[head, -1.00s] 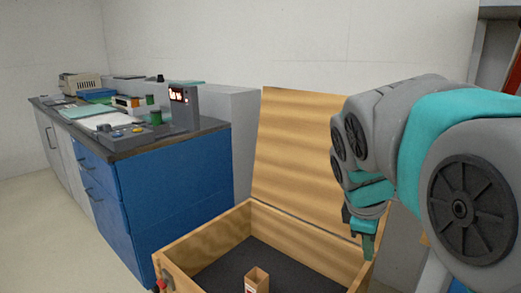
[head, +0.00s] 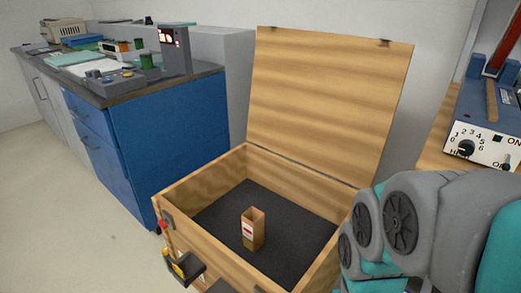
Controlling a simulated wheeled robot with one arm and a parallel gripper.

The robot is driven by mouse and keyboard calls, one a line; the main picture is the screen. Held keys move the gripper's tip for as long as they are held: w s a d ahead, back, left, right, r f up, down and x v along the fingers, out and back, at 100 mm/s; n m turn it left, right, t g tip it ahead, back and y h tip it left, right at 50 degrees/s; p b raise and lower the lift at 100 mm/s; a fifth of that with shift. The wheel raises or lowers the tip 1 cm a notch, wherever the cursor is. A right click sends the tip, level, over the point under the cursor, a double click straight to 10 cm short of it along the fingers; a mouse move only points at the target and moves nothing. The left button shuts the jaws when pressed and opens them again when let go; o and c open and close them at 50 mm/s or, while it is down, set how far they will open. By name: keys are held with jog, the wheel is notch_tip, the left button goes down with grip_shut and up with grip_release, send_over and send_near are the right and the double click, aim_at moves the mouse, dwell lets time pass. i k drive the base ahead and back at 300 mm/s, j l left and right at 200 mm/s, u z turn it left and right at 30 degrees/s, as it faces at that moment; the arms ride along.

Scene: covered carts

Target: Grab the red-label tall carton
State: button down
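The tall carton (head: 252,230) is brown with an open top and a red-and-white label on its front. It stands upright on the dark floor of an open wooden box (head: 205,187), near the middle. My arm comes in from the right in the head view, to the right of the box. My gripper is not visible; the end of the arm runs out at the bottom edge.
The box's hinged lid (head: 328,105) stands raised at the back. A blue cabinet with a dark counter (head: 120,97) stands at the left. A dial device (head: 487,125) sits at the right. Free floor (head: 60,200) shows at the left.

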aim_at(253, 219)
jog(key=j+u, duration=0.25)
jog(key=u, duration=0.25)
jog(key=i+j+u, duration=0.15)
jog(key=u, duration=0.3)
